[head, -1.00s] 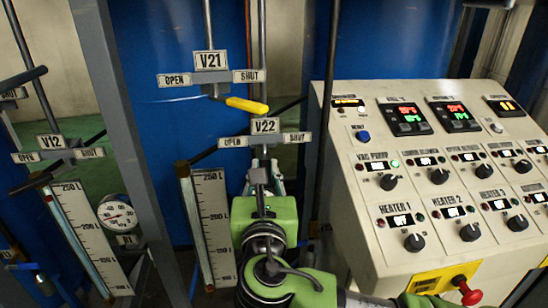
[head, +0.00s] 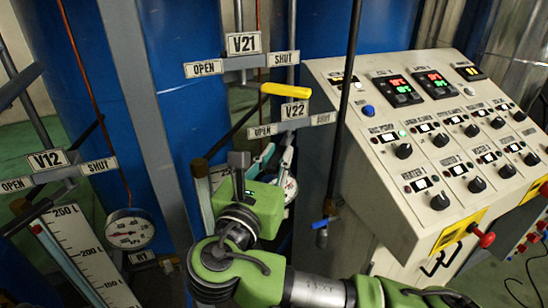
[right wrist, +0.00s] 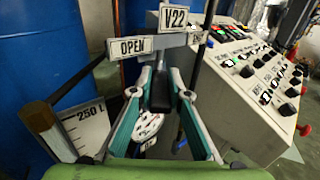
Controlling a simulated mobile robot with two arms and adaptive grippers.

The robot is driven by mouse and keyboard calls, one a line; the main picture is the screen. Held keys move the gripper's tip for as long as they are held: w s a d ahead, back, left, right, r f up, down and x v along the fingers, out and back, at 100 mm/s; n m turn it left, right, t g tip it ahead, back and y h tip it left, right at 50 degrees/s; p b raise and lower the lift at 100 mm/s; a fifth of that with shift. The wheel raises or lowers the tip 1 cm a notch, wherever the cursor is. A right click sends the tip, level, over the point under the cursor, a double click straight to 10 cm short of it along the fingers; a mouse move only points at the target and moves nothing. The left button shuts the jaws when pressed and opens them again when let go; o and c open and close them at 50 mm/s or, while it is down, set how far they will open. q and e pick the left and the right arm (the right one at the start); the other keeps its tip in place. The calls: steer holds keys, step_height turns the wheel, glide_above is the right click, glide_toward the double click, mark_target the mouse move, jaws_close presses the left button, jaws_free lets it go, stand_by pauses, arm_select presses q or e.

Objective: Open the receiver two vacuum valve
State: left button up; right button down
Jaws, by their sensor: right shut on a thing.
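The V22 valve plate (head: 295,110) has OPEN on its left and SHUT on its right; it also shows in the right wrist view (right wrist: 173,18). My right gripper (head: 272,152) is below its OPEN side. In the right wrist view the gripper (right wrist: 158,85) is shut on a dark valve handle (right wrist: 159,92) that runs from below the plate towards me. Fingers and arm mostly hide this handle in the head view. The V21 plate (head: 244,43) is above, with a yellow handle (head: 287,90) pointing right, towards its SHUT side. My left gripper is out of view.
The control panel (head: 440,150) with knobs and displays stands at the right. A grey post (head: 150,110) and a thin black rod (head: 345,110) stand upright near the arm. V12 (head: 47,160), a gauge (head: 129,230) and a level scale (head: 85,255) are at the left.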

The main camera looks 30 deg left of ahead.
mark_target(275, 157)
steer(key=shift+a+r, duration=0.1)
stand_by(0.3)
steer(key=c, duration=1.9)
jaws_free()
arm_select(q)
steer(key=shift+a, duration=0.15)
arm_select(e)
step_height(275, 157, up, 10)
steer(key=shift+f, duration=0.1)
steer(key=shift+a, duration=0.1)
